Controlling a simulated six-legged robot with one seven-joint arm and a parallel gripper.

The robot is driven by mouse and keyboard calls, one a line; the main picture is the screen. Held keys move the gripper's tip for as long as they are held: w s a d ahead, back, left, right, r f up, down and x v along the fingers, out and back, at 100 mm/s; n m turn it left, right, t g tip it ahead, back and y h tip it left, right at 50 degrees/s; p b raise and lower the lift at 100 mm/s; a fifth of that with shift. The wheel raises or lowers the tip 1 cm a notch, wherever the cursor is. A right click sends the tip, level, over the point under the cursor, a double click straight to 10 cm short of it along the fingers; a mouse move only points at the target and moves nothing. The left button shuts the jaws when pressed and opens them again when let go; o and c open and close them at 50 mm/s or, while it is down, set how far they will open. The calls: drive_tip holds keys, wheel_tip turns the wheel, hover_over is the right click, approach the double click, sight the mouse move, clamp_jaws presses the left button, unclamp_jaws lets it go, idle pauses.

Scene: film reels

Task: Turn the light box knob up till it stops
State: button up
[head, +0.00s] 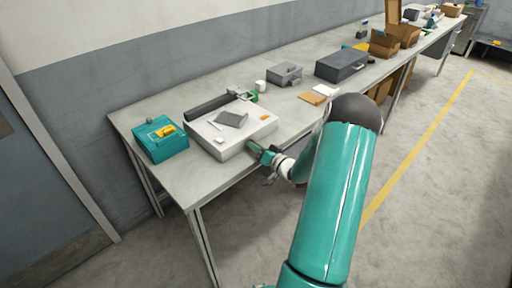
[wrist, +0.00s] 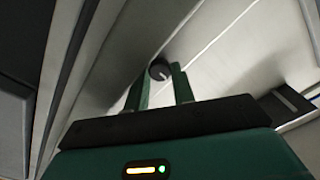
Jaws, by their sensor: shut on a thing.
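The light box (head: 205,143) is a white, low box near the front edge of the bench. Its knob (wrist: 159,71) is a small dark round knob with a pale mark, on the box's side face in the wrist view. My gripper (wrist: 160,82) has its two green fingers on either side of the knob and is shut on it. In the head view my gripper (head: 256,148) reaches the box's front side from the right, and the knob is hidden there.
On the light box lie a grey flat item (head: 231,119) and small pieces. A teal box (head: 160,140) with a yellow item stands to its left. A grey metal box (head: 284,75) and a dark case (head: 341,65) stand farther along the bench. The floor in front is clear.

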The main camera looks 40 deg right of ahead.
drive_tip(key=shift+s, duration=0.1)
drive_tip(key=o, duration=1)
